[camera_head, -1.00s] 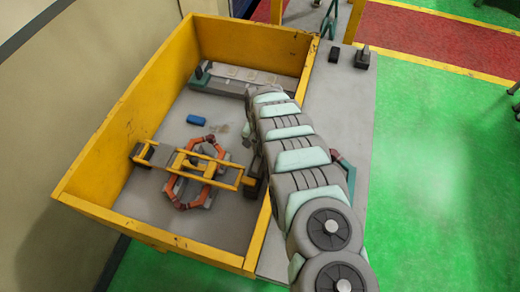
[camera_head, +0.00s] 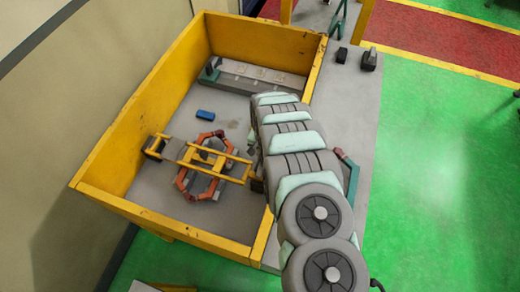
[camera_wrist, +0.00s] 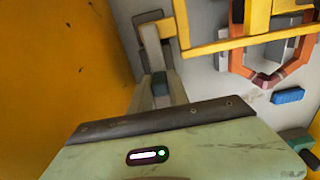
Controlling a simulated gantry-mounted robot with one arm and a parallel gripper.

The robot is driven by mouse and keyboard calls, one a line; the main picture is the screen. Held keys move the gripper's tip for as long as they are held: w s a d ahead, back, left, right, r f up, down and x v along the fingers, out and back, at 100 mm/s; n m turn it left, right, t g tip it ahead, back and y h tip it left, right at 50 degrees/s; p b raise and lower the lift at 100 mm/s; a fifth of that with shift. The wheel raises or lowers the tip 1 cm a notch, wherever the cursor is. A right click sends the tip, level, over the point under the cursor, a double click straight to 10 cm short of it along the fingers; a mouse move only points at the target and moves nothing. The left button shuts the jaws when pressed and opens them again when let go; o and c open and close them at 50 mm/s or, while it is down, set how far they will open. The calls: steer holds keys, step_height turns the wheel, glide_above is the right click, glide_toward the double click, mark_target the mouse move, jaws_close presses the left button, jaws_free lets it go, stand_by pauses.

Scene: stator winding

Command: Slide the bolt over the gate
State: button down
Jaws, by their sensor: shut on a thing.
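A yellow gate frame (camera_head: 222,165) lies across an orange-red ring-shaped stator (camera_head: 183,182) in the yellow-walled bin. In the wrist view the gate's yellow bars (camera_wrist: 250,42) run to the right from beside my fingers, and part of the stator (camera_wrist: 236,62) shows at upper right. My gripper (camera_wrist: 158,70) has grey fingers close together near the yellow bar's end. It is shut on a small part, taken to be the bolt, with a dark blue-grey piece (camera_wrist: 160,83) showing between the fingers. In the head view my arm hides the gripper and the held part.
Yellow bin walls (camera_head: 138,118) enclose the work; one fills the left of the wrist view. A blue block (camera_head: 205,114) lies on the grey bin floor, and it also shows in the wrist view (camera_wrist: 287,96). A grey fixture (camera_head: 255,78) stands at the back. The floor's front left is clear.

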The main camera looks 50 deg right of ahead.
steer(key=shift+a, duration=0.15)
steer(key=c, duration=1.5)
jaws_free()
steer(key=shift+s+a+f, duration=0.1)
steer(key=shift+a, duration=0.05)
steer(key=shift+o, duration=1.3)
steer(key=shift+d+r, duration=0.2)
steer(key=shift+r, duration=0.45)
step_height(320, 180, up, 10)
steer(key=shift+a+f, duration=0.1)
steer(key=shift+f, duration=0.05)
